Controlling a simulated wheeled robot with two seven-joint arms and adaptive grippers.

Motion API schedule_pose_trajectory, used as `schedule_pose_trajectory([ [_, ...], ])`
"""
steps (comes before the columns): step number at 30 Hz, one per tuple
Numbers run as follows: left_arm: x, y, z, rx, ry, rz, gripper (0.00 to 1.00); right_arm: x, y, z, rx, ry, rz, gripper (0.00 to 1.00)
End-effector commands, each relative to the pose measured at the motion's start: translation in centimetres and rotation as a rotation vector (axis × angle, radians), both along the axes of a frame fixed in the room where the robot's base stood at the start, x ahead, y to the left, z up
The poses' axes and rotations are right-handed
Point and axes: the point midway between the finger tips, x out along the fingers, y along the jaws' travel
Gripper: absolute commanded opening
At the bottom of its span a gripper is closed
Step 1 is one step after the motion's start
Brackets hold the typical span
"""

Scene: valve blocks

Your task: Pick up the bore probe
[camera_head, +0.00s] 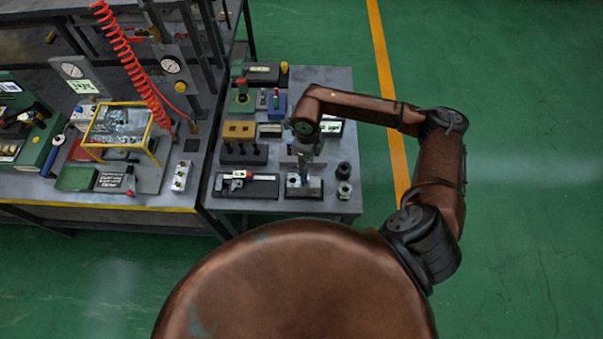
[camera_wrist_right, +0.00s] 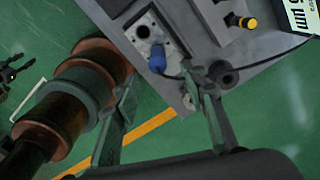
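The bore probe, which I take to be the blue-handled piece (camera_wrist_right: 157,59), stands at a pale metal block with holes (camera_wrist_right: 146,32) in the right wrist view. A dark cable seems to run from it. My left gripper does not show.
A black ring (camera_head: 343,170) and a metal ring (camera_head: 344,190) stand close right of the block. A caliper in a dark tray (camera_head: 245,186) lies left. Behind are a yellow block (camera_head: 239,130) and a green fixture (camera_head: 242,101). Green floor lies right of the table.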

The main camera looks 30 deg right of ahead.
Motion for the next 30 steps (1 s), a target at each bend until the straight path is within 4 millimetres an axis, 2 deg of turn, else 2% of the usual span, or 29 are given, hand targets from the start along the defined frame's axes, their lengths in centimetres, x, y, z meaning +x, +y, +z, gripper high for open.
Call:
schedule_pose_trajectory([
  [6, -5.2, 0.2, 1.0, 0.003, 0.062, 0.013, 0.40, 0.7, 0.5, -2.5, 0.003, 0.006, 0.008, 0.39],
  [9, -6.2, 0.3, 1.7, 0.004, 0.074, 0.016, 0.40, 0.8, 0.4, -4.0, 0.003, 0.006, 0.007, 0.39],
  [11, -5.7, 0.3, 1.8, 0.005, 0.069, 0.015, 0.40, 0.8, 0.4, -4.8, 0.005, 0.004, 0.007, 0.39],
  [13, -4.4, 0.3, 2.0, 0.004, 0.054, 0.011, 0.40, 0.8, 0.4, -5.6, 0.003, 0.004, 0.006, 0.39],
  [16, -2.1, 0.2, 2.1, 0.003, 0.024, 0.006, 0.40, 0.8, 0.3, -6.0, 0.004, 0.003, 0.007, 0.39],
  [19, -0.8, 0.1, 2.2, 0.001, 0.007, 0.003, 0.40, 0.8, 0.3, -6.1, 0.004, 0.002, 0.007, 0.39],
  [22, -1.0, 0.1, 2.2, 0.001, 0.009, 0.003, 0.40, 0.8, 0.3, -6.1, 0.004, 0.002, 0.007, 0.38],
  [30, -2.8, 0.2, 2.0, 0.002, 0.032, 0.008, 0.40, 0.7, 0.3, -6.0, 0.004, 0.002, 0.006, 0.19],
])
